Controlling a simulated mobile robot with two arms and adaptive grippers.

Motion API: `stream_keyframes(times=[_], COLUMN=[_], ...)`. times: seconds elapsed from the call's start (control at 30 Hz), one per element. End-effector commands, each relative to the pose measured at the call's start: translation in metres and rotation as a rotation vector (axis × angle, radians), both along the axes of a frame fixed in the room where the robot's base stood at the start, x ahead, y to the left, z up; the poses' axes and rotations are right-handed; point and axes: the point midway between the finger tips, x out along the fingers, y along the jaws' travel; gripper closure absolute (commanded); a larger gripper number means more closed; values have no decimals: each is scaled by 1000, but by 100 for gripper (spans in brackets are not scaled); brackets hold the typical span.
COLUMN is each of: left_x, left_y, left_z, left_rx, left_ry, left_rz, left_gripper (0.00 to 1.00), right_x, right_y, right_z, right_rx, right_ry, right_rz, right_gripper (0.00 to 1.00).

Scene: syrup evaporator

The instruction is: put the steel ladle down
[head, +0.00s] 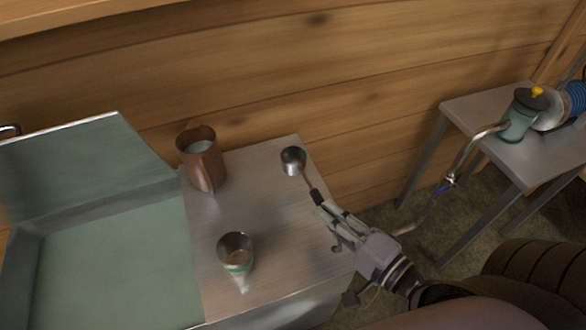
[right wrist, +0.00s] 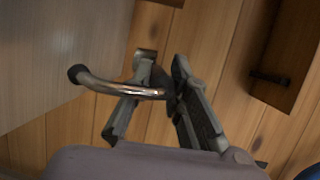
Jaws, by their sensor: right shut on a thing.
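The steel ladle shows its round bowl (head: 293,161) in the head view, at the back right edge of the steel counter (head: 275,205). Its handle runs down from the bowl to my right gripper (head: 322,203), which is shut on it. I cannot tell whether the bowl touches the counter or hangs above it. In the right wrist view a curved metal bar (right wrist: 120,88) with a dark end reaches the fingers of my right gripper (right wrist: 160,88); it looks like part of the ladle's handle. The bowl is not seen there. My left gripper is not in view.
A copper-brown jug (head: 203,163) stands at the counter's back left. A small metal cup (head: 236,250) with a green band stands nearer the front. The counter between them is clear. A wide pan (head: 110,255) adjoins on the left. A grey side table (head: 485,112) stands at right.

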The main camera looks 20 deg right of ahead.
Motion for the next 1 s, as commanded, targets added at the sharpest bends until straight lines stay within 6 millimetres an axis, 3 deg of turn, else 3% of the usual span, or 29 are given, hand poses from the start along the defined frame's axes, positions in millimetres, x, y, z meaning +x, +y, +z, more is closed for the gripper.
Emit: stream_keyframes(times=[0.03, 0.2, 0.63, 0.7, 0.73, 1.0], left_x=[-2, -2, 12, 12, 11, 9], left_y=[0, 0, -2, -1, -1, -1], left_z=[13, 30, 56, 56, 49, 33], left_rx=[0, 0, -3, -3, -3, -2], left_ry=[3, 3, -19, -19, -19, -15], left_rz=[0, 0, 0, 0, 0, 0], left_gripper=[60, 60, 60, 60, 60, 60], right_x=[12, 49, 150, 160, 157, 156], right_y=[-1, -3, -8, -8, -8, -9], right_z=[9, 9, 5, 2, -10, -37], right_rx=[2, 3, 1, 1, -1, -2], right_ry=[-8, -6, -4, -2, 4, 1], right_rz=[-5, -3, 0, 1, 3, 2], right_gripper=[100, 100, 100, 100, 100, 100])
